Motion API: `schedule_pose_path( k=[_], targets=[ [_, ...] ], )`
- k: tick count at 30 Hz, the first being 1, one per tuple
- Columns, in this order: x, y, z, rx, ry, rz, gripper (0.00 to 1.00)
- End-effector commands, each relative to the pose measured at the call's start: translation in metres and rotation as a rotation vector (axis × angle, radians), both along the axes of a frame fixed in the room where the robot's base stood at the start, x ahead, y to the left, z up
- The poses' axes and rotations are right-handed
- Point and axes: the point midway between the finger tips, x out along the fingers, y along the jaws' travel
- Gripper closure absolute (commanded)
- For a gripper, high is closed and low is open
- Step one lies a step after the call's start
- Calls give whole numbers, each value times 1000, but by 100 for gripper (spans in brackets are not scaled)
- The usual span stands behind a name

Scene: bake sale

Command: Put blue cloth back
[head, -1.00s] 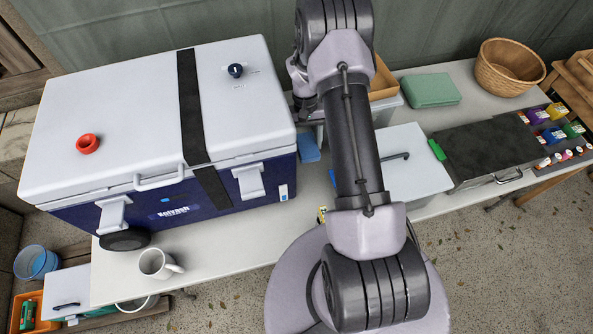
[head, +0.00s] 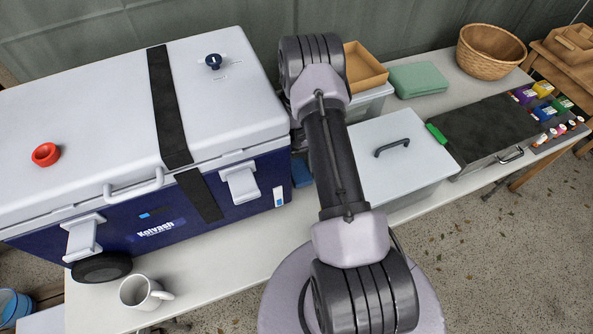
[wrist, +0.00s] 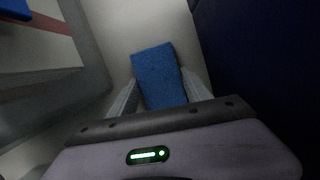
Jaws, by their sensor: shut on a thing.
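The blue cloth (wrist: 157,75) shows in the wrist view as a small folded textured block between the pale fingers of my gripper (wrist: 160,88). My gripper is shut on it. The dark blue wall (wrist: 255,55) of the cooler is close on the right in that view. In the head view, a blue patch (head: 301,172) shows in the gap between the cooler (head: 228,112) and my arm. I cannot tell whether it is the held cloth. My arm hides my gripper in the head view.
A grey lidded box (head: 395,150) stands right of my arm, with a brown tray (head: 362,70) behind it. A white mug (head: 141,292) stands at the table's front left.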

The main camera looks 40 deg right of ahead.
Motion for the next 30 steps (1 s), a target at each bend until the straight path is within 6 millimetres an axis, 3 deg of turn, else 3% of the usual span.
schedule_pose_path(
  k=[7, 8, 11, 19, 22, 30],
  targets=[
    [0, 0, -2, 0, 0, -1, 81],
    [0, 0, -2, 0, 0, -1, 40],
    [0, 0, -1, 0, 0, -1, 20],
    [0, 0, 0, 0, 0, -1, 20],
    [2, -1, 10, -1, -1, -1, 20],
    [21, -7, 84, -1, -3, -1, 20]
  ],
)
